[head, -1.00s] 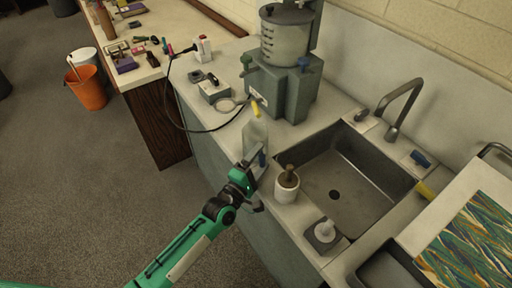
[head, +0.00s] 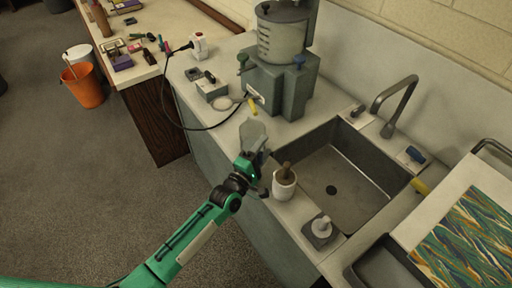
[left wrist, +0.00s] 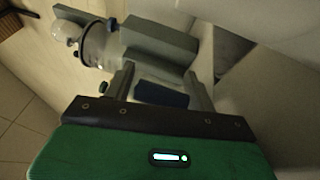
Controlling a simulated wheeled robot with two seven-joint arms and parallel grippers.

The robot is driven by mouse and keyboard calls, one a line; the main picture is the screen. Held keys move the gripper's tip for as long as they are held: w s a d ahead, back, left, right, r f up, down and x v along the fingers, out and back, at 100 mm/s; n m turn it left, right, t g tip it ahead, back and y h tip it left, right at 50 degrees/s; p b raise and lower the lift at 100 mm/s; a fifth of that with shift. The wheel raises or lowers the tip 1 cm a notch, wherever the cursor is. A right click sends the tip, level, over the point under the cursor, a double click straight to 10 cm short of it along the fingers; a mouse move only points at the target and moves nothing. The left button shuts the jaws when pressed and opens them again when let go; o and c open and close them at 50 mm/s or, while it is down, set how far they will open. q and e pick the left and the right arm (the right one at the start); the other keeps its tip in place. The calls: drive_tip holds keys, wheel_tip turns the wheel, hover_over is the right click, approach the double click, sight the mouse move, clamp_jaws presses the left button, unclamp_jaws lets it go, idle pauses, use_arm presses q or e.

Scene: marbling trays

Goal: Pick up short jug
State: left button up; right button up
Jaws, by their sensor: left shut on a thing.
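My left gripper (head: 257,158) reaches over the counter's front edge, left of the sink. It is shut on the dark blue handle (left wrist: 161,95) of a pale, see-through short jug, as the left wrist view shows between the fingers. In the head view the jug (head: 253,133) shows as a greyish shape just beyond the gripper, partly hidden by it. I cannot tell whether its base touches the counter. My right gripper is in neither view.
A grey dispenser (head: 280,85) with a clear drum and a yellow spout stands just behind the jug. The sink (head: 350,170) lies further right. A black cable (head: 180,125) hangs left.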

use_arm(q)
drive_tip(key=shift+r, duration=0.15)
drive_tip(key=shift+r+b, duration=0.35)
drive_tip(key=shift+r, duration=0.2)
drive_tip(key=r+b+v, duration=0.2)
drive_tip(key=b+v, duration=0.1)
drive_tip(key=v, duration=1.4)
drive_tip(key=shift+s+a+r, duration=0.3)
drive_tip(key=shift+s+r, duration=0.1)
wheel_tip(320, 180, up, 6)
drive_tip(key=p, duration=0.5)
